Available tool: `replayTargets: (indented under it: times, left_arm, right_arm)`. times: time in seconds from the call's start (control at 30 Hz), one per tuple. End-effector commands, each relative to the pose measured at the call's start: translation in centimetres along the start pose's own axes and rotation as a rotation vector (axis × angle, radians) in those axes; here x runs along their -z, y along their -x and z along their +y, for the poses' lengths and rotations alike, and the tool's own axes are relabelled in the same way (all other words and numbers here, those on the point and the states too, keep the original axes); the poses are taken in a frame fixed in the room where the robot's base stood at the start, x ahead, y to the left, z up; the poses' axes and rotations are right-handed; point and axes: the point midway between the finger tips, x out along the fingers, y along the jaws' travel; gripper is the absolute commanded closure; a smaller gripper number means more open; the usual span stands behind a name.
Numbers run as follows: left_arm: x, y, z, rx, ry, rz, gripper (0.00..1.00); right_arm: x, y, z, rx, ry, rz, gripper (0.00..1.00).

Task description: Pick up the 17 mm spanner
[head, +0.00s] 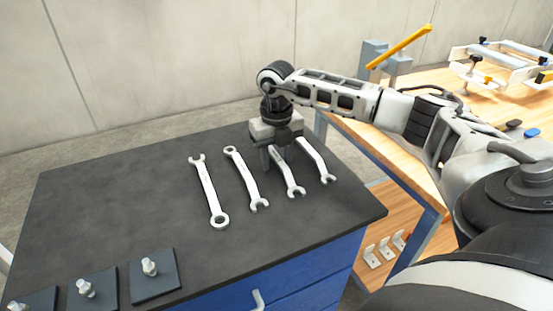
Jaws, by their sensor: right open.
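Several combination spanners lie side by side on the dark bench top (120,200). The leftmost spanner (209,193) is the longest and stands apart. Right of it lie a second spanner (246,179), a third spanner (289,179) and a fourth spanner (316,160). I cannot read any size marks, so I cannot tell which is the 17 mm one. My right gripper (281,162) is open, pointing down over the far part of the third spanner, whose far end it hides. My left gripper is out of view.
Several dark plates with bolts, such as one plate (154,282), sit at the near left edge.

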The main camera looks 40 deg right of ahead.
Motion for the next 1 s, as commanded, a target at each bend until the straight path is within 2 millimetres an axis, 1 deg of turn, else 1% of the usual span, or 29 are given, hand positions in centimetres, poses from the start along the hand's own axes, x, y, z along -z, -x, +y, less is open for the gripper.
replayTargets:
  times: [0.1, 0.13, 0.17, 0.2, 0.27, 0.3, 0.6, 0.73, 0.87, 0.93, 1.0]
  left_arm:
    - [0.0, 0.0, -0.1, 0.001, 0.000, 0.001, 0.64]
    - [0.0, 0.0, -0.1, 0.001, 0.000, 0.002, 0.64]
    - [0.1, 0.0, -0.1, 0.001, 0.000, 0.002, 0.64]
    - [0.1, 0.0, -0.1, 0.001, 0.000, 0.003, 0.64]
    - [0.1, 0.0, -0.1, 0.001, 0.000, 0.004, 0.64]
    - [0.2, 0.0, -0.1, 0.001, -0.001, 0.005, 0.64]
    - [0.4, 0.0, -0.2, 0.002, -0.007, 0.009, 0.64]
    - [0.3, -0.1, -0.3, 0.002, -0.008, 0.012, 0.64]
    - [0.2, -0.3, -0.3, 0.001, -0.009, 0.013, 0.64]
    - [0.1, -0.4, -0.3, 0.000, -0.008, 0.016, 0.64]
    - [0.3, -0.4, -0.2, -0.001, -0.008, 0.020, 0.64]
  right_arm:
    - [0.0, 0.0, 0.0, 0.000, 0.000, 0.000, 0.58]
    - [0.0, 0.0, 0.0, 0.000, 0.000, 0.000, 0.61]
    - [0.0, 0.0, 0.0, 0.000, 0.000, 0.000, 0.69]
    - [0.0, 0.0, 0.0, 0.000, 0.000, 0.000, 0.80]
    - [0.0, 0.0, 0.0, 0.000, 0.000, 0.001, 0.97]
    - [0.0, 0.0, 0.0, 0.000, 0.000, 0.001, 1.00]
    - [0.0, 0.2, 0.0, -0.001, 0.000, -0.001, 1.00]
    - [-0.1, 0.7, 0.0, -0.001, 0.000, -0.002, 1.00]
    - [-0.1, 2.1, 0.1, -0.003, 0.000, -0.004, 1.00]
    - [-0.1, 3.3, 0.1, -0.003, 0.000, -0.006, 1.00]
    - [1.1, 4.6, 0.0, -0.001, 0.002, -0.005, 1.00]
